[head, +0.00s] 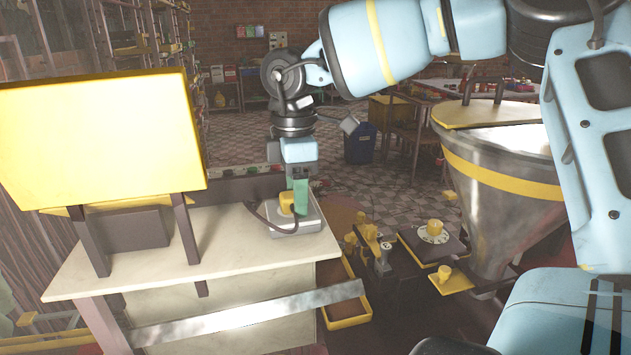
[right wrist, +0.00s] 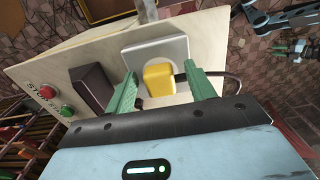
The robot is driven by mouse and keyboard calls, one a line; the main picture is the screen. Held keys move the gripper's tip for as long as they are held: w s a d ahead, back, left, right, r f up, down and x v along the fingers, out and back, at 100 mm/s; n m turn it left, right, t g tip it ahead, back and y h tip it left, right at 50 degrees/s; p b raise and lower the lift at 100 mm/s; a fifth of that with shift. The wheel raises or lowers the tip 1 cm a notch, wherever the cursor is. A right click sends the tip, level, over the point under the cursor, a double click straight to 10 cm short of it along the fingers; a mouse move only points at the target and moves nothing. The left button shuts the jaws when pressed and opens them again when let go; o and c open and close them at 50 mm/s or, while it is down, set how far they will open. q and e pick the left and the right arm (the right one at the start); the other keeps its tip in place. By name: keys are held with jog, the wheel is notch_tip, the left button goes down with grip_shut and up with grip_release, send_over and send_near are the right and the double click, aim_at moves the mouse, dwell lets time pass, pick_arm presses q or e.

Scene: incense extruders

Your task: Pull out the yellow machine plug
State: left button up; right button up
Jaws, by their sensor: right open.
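The yellow plug (head: 287,201) sits in a light grey socket box (head: 308,219) on the right end of the cream machine top. A dark cable runs from the plug over the box. My right gripper (head: 300,192) points down at the plug from above. In the right wrist view, its green fingers (right wrist: 162,88) are open, one on each side of the yellow plug (right wrist: 158,80), with gaps showing. The socket box (right wrist: 172,50) lies beyond the fingers.
A large yellow panel (head: 100,135) stands on the machine top (head: 225,235) at left. Red (right wrist: 47,91) and green (right wrist: 67,110) buttons show in the right wrist view.

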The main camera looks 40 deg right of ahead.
pick_arm(q)
jog(key=shift+s+f+b, duration=0.3)
jog(key=shift+f, duration=0.1)
pick_arm(e)
jog(key=shift+c, duration=0.2)
